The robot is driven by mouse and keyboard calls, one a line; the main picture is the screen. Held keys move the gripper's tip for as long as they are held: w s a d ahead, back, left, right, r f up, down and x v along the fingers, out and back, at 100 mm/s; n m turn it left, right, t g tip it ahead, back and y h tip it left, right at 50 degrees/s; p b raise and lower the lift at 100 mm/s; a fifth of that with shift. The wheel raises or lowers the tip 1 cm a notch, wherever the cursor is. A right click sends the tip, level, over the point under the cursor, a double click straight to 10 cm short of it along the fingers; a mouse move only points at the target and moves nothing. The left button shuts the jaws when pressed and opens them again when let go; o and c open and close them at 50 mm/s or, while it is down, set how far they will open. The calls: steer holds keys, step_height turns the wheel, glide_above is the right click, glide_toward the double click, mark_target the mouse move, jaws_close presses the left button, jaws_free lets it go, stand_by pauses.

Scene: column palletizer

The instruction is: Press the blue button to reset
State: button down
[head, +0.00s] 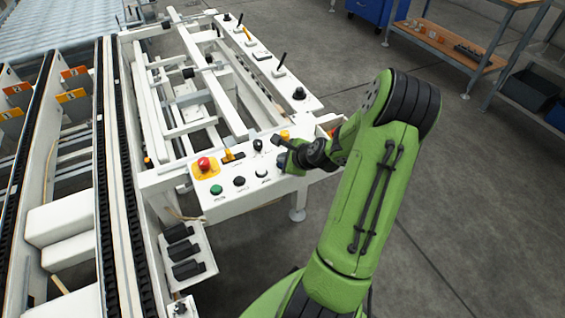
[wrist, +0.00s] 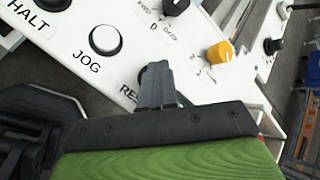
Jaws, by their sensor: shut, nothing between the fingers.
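The white control panel (head: 235,203) stands at the centre of the head view; it also fills the upper part of the wrist view (wrist: 75,22). No blue button shows clearly in either view. In the wrist view a label starting "RES" is partly covered by my gripper (wrist: 154,78), and the spot beside it is hidden behind the fingers. My gripper (head: 281,148) is shut and empty, low over the panel's right part in the head view. I cannot tell whether its tips touch anything.
A conveyor frame (head: 190,130) lies behind the panel. Grey floor (head: 460,190) is clear at the right.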

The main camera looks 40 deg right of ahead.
steer(key=shift+r+p, duration=0.85)
step_height(320, 180, up, 5)
steer(key=p, duration=0.4)
stand_by(0.5)
